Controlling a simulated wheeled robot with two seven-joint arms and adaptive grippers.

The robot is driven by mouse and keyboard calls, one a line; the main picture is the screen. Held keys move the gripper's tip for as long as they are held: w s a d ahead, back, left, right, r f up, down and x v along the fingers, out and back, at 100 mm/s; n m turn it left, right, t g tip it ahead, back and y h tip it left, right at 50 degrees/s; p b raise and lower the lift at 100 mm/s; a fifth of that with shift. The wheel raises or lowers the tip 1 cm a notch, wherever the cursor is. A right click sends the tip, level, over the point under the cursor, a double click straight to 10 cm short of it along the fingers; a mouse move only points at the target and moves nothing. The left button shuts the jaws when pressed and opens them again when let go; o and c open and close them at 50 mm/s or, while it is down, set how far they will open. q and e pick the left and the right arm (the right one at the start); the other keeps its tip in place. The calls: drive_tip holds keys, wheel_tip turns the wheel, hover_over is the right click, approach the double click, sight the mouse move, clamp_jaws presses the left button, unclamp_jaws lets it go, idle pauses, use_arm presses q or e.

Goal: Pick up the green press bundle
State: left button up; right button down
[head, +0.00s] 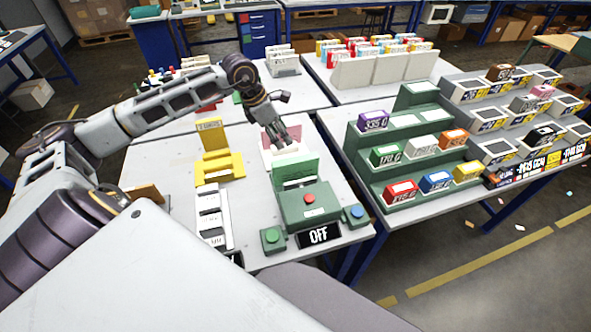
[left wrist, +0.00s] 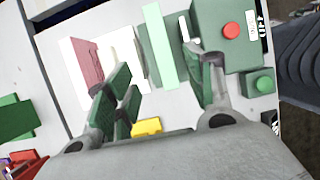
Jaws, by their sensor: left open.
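A green press (head: 307,203) with a red button stands near the table's front edge, above a black sign reading OFF. A pale green slab (head: 294,169) stands at its back; it shows as a pale strip in the left wrist view (left wrist: 160,45). I cannot tell whether this slab is the bundle. My right gripper is not in view.
A yellow stand (head: 218,166) and a white device (head: 212,215) stand left of the press. A green button box (head: 272,238) and a blue one (head: 356,215) flank its front. A green stepped rack (head: 405,130) with coloured blocks stands on the right table.

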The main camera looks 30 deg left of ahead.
sight(296, 159)
use_arm(q)
drive_tip(key=shift+x, duration=2.4)
drive_tip(key=shift+p+x, duration=0.35)
drive_tip(key=shift+x, duration=0.45)
drive_tip(key=shift+d+f, duration=0.1)
drive_tip(key=shift+f, duration=0.25)
drive_tip(key=shift+w+d+f, duration=0.15)
drive_tip(key=shift+w+f, duration=0.1)
drive_tip(key=shift+f, duration=0.4)
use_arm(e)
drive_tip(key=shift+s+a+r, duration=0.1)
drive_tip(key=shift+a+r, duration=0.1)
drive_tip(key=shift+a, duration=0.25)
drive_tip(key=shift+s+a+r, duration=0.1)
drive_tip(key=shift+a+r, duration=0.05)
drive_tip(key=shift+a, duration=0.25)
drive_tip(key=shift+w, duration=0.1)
